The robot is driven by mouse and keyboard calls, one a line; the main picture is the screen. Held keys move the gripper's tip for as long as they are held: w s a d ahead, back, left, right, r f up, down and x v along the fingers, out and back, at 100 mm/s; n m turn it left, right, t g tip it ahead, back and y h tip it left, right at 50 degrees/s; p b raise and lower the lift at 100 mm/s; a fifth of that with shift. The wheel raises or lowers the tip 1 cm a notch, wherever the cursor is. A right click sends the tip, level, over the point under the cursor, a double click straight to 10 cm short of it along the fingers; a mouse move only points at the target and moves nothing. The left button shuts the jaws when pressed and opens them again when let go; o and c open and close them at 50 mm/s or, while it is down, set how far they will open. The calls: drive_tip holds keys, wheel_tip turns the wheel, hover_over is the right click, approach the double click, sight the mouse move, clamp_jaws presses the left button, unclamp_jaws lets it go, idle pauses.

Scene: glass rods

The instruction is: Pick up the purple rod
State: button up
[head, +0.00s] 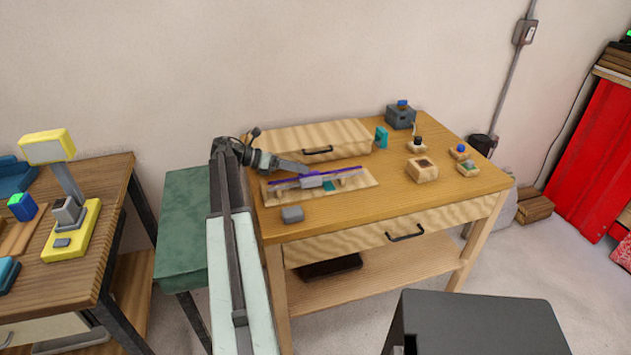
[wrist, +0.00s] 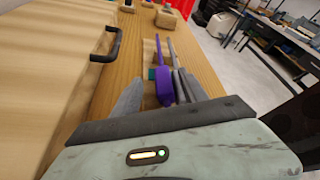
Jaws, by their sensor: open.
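The purple rod (head: 345,173) lies lengthwise on a light wooden tray (head: 371,182) on the workbench. In the wrist view the purple rod (wrist: 163,82) has a thicker near part and a thin far part. My gripper (head: 312,181) is over the tray, and its arm reaches in from the left. In the wrist view my gripper (wrist: 160,90) is open, with the rod's thick near part showing between its fingers. I cannot tell whether a finger touches it. The rod's near end is hidden behind my gripper body.
Grey rods (wrist: 178,68) lie close along the purple rod's right side in the wrist view. A wooden drawer box (head: 312,138) stands behind the tray. A small grey block (head: 292,213) sits in front. Small wooden blocks (head: 422,170) stand at the right; the bench's front right is clear.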

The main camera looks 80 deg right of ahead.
sight(315, 171)
drive_tip(key=b+x, duration=0.1)
drive_tip(key=x, duration=0.4)
drive_tip(key=shift+a+r, duration=0.1)
drive_tip(key=shift+a, duration=0.1)
drive_tip(key=shift+s+r, duration=0.1)
clamp_jaws()
